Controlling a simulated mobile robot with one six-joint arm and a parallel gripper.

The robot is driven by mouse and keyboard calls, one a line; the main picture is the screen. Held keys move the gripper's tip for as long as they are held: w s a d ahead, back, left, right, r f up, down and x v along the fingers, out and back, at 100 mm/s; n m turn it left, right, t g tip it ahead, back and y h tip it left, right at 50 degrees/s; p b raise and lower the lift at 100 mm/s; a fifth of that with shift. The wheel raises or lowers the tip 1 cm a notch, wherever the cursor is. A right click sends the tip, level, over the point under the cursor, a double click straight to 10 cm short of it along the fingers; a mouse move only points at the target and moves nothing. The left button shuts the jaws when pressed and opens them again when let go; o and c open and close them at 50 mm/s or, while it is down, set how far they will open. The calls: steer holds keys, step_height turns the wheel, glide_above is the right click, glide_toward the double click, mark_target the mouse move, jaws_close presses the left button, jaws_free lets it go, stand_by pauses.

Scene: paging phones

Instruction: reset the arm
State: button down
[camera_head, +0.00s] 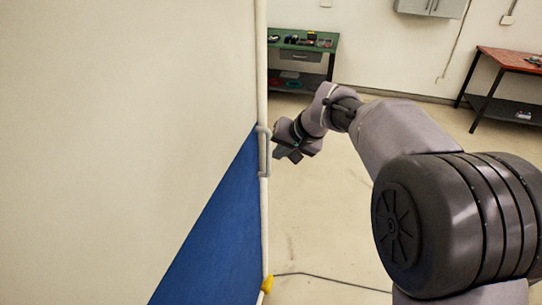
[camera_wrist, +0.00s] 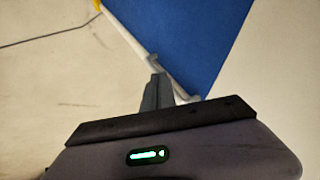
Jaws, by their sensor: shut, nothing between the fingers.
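My arm reaches from the right side of the head view toward the edge of a white and blue panel (camera_head: 130,120). My gripper (camera_head: 284,147) is just right of a white pole (camera_head: 264,215) along that panel edge. A grey bracket (camera_head: 263,152) sits on the pole at about gripper height. In the wrist view my gripper (camera_wrist: 157,88) is shut and empty, its fingers together. The pole (camera_wrist: 128,37) and the blue part of the panel (camera_wrist: 190,40) show beyond the fingertips. I cannot tell whether the fingers touch the pole or bracket.
A yellow piece (camera_head: 267,284) is at the pole's lower end, and a dark cable (camera_head: 330,280) runs along the floor. A green-topped bench (camera_head: 303,42) stands at the back, and a red-topped table (camera_head: 510,59) at the back right. Floor between is open.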

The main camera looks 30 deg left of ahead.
steer(key=s+d+r+m+t+h+b, duration=0.15)
steer(key=s+d, duration=0.25)
steer(key=d, duration=0.5)
steer(key=s+d+r+m, duration=0.2)
steer(key=s+d+r, duration=0.15)
steer(key=d, duration=0.55)
steer(key=s+d+r+m+t+h+b, duration=0.15)
steer(key=s+d, duration=0.25)
steer(key=d, duration=0.5)
steer(key=s+d+f+m+h, duration=0.1)
steer(key=s+d+f, duration=0.2)
steer(key=s+d, duration=0.2)
steer(key=s+d+f+m, duration=0.2)
steer(key=s+d+f, duration=0.2)
steer(key=s, duration=0.7)
steer(key=shift+s+d+m+h+b, duration=0.2)
steer(key=shift+d+m+h+b, duration=0.15)
steer(key=shift+d, duration=0.75)
